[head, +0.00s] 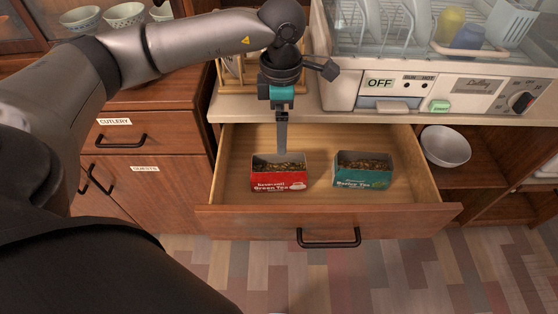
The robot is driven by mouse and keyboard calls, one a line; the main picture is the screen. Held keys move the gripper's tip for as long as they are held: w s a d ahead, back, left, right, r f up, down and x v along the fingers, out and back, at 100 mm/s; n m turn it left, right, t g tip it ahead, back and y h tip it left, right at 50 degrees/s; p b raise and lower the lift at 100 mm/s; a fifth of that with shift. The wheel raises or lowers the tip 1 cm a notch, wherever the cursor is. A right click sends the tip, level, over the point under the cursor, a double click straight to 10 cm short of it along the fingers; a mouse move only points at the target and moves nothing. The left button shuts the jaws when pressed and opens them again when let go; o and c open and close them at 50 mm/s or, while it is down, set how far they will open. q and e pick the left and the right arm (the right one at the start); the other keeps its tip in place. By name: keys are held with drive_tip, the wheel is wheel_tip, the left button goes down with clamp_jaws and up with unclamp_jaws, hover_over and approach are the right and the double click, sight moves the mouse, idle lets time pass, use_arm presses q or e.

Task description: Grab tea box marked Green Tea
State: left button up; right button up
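The red tea box (279,182) reads "Green Tea" on its front. It stands in the open drawer, left of centre, with its top open and dark tea leaves inside. A teal tea box (363,181), whose label looks like "Barley Tea", stands to its right with a gap between them. My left gripper (282,148) points straight down, with its finger ends at the far top edge of the red box. I see it edge-on, so its opening does not show, and I cannot tell whether it touches the box. My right gripper is not in view.
The open drawer (330,223) has free floor around both boxes. Above it is a counter with a dish dryer (440,92) marked "OFF" and a wooden rack (232,72). A white bowl (445,146) sits on the shelf at right. Closed drawers are at left.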

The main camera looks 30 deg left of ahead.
use_arm(q)
drive_tip(key=b, duration=0.3)
approach(279, 172)
drive_tip(key=shift+s+d+f, duration=0.1)
drive_tip(key=shift+s+d, duration=0.65)
drive_tip(key=shift+s, duration=0.25)
drive_tip(key=shift+f, duration=0.3)
drive_tip(key=shift+s+a+f+b, duration=0.1)
drive_tip(key=shift+f+b, duration=0.45)
drive_tip(key=shift+f, duration=0.5)
drive_tip(key=shift+s+f+b, duration=0.1)
drive_tip(key=shift+f+b, duration=0.45)
drive_tip(key=shift+f, duration=1.05)
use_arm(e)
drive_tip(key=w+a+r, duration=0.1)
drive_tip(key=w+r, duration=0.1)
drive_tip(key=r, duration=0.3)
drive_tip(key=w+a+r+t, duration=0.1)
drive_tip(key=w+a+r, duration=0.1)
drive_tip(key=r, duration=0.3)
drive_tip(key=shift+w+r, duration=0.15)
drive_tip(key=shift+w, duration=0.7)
use_arm(q)
drive_tip(key=shift+c, duration=0.2)
drive_tip(key=c, duration=1.3)
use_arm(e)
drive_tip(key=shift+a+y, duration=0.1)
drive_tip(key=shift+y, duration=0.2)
use_arm(q)
drive_tip(key=shift+r, duration=0.1)
